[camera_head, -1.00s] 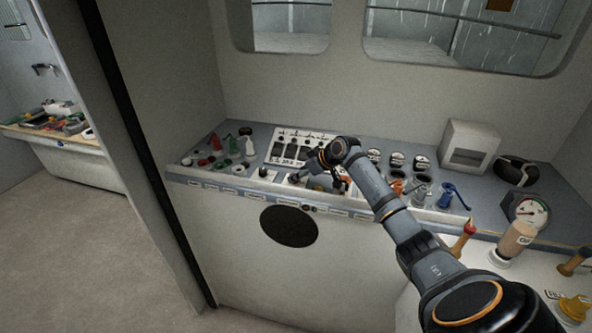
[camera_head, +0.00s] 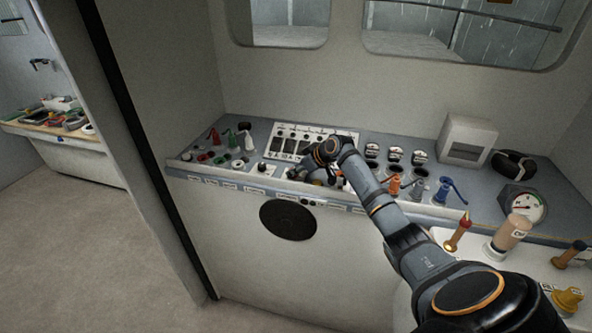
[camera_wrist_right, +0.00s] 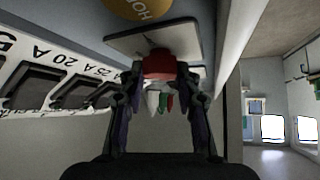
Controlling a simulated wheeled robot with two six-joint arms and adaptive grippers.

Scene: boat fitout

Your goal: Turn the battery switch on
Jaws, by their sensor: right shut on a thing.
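In the right wrist view a red knob (camera_wrist_right: 159,66) sits on a pale square plate (camera_wrist_right: 125,43) on the console face. It looks like the battery switch, but I see no label for it. My right gripper (camera_wrist_right: 162,82) has its two fingers on either side of the red knob and is shut on it. In the head view my right gripper (camera_head: 312,177) is low over the console's front part, and my wrist and the gripper hide the knob. Which way the knob points cannot be told. My left gripper is not in view.
A breaker panel (camera_head: 285,141) lies just behind the gripper. Red, green and white items (camera_head: 229,138) stand at the console's left end. Orange and blue levers (camera_head: 445,190) and a gauge (camera_head: 525,207) are to the right. A round yellow horn button (camera_wrist_right: 138,8) is near the knob.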

